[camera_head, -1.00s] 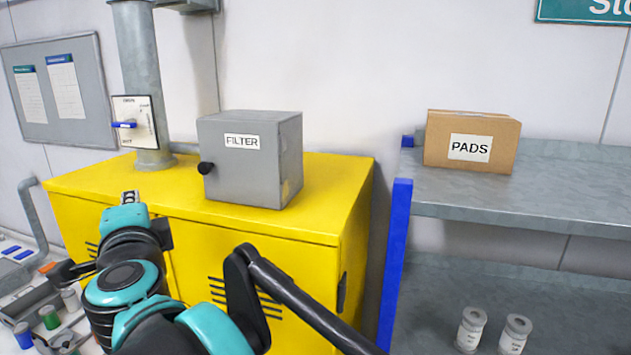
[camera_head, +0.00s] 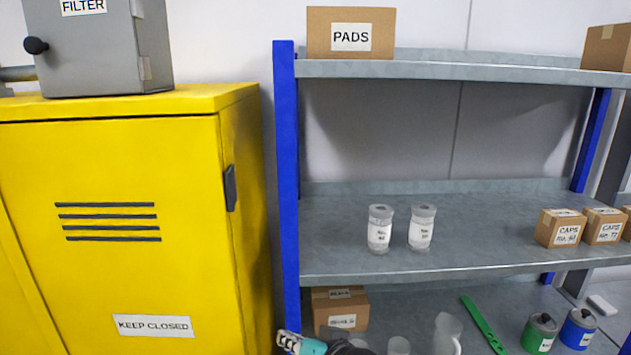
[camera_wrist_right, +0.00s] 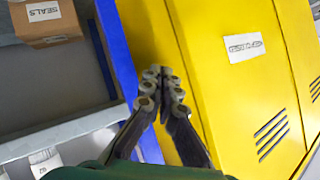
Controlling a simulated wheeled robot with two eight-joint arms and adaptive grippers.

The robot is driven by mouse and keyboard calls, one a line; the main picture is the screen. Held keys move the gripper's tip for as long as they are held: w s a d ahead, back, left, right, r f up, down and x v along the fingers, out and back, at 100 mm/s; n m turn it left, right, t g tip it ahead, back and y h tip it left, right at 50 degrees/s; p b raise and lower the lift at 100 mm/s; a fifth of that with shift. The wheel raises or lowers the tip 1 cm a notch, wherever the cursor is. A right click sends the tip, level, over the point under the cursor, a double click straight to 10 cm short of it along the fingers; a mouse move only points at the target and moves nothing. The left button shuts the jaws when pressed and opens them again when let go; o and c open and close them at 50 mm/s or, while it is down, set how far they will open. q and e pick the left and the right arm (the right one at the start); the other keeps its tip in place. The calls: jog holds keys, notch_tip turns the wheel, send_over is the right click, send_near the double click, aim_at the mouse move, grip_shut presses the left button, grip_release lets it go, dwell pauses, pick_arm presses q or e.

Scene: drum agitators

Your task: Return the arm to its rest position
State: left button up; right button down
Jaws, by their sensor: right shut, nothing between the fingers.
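My right gripper (camera_head: 287,341) shows only in part at the bottom edge of the head view, in front of the blue shelf post. Its teal wrist is beside it and the rest of the arm is cut off. In the right wrist view the fingers of my right gripper (camera_wrist_right: 163,85) are shut together and empty. They point towards the gap between the yellow cabinet (camera_wrist_right: 225,95) and the blue post (camera_wrist_right: 118,45). My left gripper is not in view.
The yellow cabinet (camera_head: 110,270) stands left of the grey shelving (camera_head: 520,210). A grey FILTER box (camera_head: 100,55) is on the cabinet. Boxes and two labelled jars (camera_head: 380,232) stand on the shelves. Below are a seals box (camera_head: 340,305), a green strip (camera_head: 483,325) and canisters (camera_head: 540,332).

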jog(key=s+d+f+g+h+b, duration=0.1)
jog(key=s+d+f+h+b, duration=0.2)
jog(key=d+f, duration=0.8)
jog(key=s+d+f+m+g+h+b, duration=0.1)
jog(key=s+d+f+h+b, duration=0.3)
jog(key=d+f, duration=0.7)
notch_tip(320, 180, down, 6)
jog(key=s+g+b, duration=0.1)
jog(key=s+b, duration=0.1)
jog(key=shift+s+d+f, duration=0.2)
jog(key=shift+s+d, duration=0.1)
jog(key=shift+d, duration=0.1)
